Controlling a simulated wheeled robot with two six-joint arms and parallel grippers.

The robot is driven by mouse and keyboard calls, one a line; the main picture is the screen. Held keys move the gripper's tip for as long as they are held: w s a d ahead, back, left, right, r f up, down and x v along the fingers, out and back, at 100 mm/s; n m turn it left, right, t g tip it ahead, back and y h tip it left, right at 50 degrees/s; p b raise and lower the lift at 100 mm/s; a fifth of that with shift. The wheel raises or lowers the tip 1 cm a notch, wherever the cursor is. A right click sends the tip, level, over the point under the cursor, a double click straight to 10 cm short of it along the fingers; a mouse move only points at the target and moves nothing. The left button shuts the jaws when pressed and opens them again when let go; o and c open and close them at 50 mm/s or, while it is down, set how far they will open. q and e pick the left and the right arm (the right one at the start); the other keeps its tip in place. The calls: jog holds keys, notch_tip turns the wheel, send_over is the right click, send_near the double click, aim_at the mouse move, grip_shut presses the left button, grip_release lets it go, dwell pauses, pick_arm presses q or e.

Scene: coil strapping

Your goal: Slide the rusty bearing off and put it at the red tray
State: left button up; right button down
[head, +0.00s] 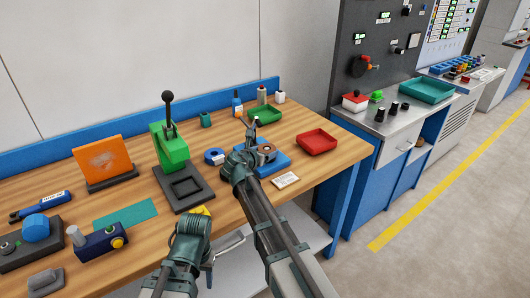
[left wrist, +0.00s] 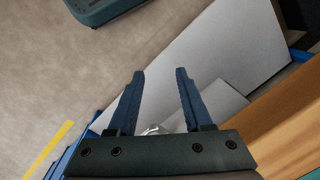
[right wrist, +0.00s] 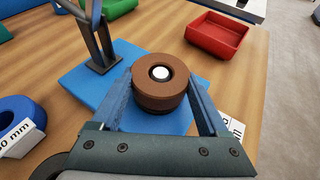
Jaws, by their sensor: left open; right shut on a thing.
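The rusty brown bearing (right wrist: 158,92) sits around a post with a pale top, over a blue base plate (right wrist: 88,88). My right gripper (right wrist: 161,80) is shut on the bearing, one finger on each side. The bearing also shows in the head view (head: 267,148), partly behind my right gripper. The red tray (head: 317,140) stands to the right of the base plate and looks empty; it also shows in the right wrist view (right wrist: 217,35). My left gripper (left wrist: 160,98) is open and empty, away from the bearing, with floor and a pale shelf beyond its fingers.
A blue ring (head: 214,156) lies left of the base plate, and a white label card (head: 286,180) lies in front. A green tray (head: 264,113) stands behind. A green press (head: 170,147) is further left. Bare tabletop lies between the base plate and red tray.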

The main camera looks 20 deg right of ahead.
jog(key=shift+r+p, duration=2.25)
jog(key=shift+r, duration=0.25)
pick_arm(q)
notch_tip(320, 180, up, 5)
jog(key=shift+f, duration=0.1)
pick_arm(e)
jog(key=shift+f, duration=0.1)
